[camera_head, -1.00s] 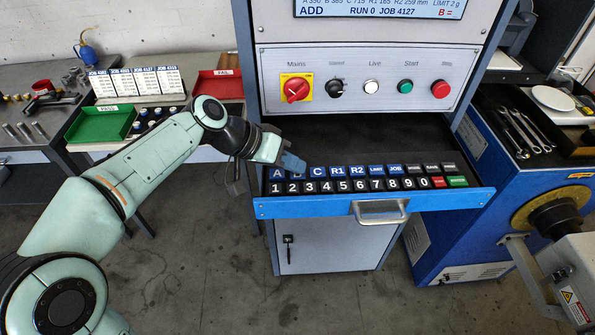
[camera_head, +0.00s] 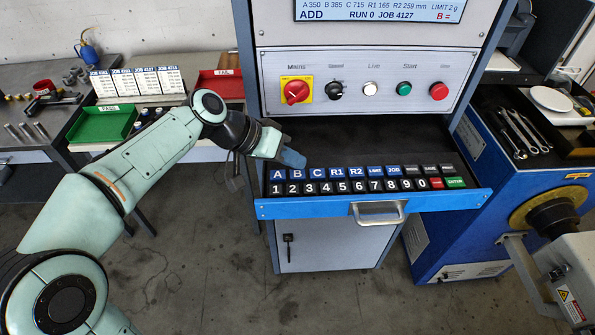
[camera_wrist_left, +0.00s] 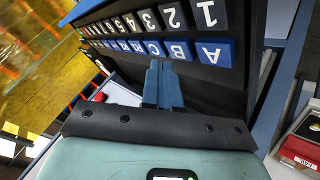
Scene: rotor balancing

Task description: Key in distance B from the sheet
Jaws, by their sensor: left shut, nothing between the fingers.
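The keypad drawer (camera_head: 330,205) stands pulled out, with blue letter keys in the back row and black number keys in front. The B key (camera_head: 297,174) lies between the A key (camera_head: 277,174) and the C key (camera_head: 317,173). My left gripper (camera_head: 292,159) is shut and empty, its blue fingertips just above and behind the B key. In the left wrist view the fingertips (camera_wrist_left: 163,68) are near the B key (camera_wrist_left: 181,50). The display (camera_head: 385,11) reads B 385 in its top line and "B =" with no number at lower right. My right gripper is out of view.
The control panel (camera_head: 365,78) with a red mains switch (camera_head: 295,91) rises behind the drawer. Spanners (camera_head: 525,132) lie at the right.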

